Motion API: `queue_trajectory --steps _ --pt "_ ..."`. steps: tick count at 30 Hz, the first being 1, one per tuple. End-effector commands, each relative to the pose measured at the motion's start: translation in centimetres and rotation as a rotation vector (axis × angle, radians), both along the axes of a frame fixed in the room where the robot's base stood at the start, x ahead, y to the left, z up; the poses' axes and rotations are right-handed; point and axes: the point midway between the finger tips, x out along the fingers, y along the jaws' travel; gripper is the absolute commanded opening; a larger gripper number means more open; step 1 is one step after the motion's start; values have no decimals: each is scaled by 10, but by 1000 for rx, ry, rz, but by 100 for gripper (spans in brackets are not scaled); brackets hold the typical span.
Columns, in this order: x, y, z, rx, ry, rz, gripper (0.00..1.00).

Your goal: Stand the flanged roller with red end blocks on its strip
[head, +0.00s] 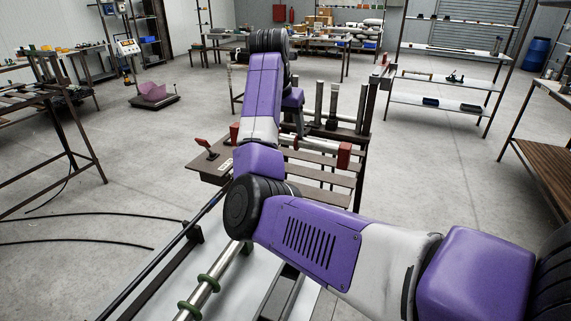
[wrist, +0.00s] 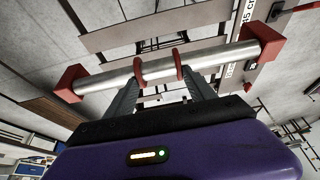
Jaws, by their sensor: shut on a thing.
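The flanged roller (wrist: 158,70) is a bright metal bar with a red block at each end and two red flanges near its middle. In the wrist view my gripper (wrist: 160,77) is shut on it by the flanges, and the roller lies across the jaws, tilted in the picture. In the head view the roller (head: 313,153) is roughly level, its red end blocks showing left and right of my arm. My arm hides its left part and most of the gripper. Behind it, several grey rods stand upright on a dark strip (head: 345,133); I cannot tell whether this is the roller's own strip.
A slatted brown rack (head: 325,181) lies beneath the roller. A panel with a red lever (head: 205,168) is at its left. A metal rod with green flanges (head: 205,285) lies nearer me. Shelves (head: 440,85) stand back right; the floor between is clear.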

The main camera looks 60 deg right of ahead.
Motion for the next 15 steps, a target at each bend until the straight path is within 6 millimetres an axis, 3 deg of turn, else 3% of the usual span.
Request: queue_trajectory --steps 7,15 --pt "0 0 -50 -2 0 0 0" --pt "1 0 -73 -4 -4 -1 0"
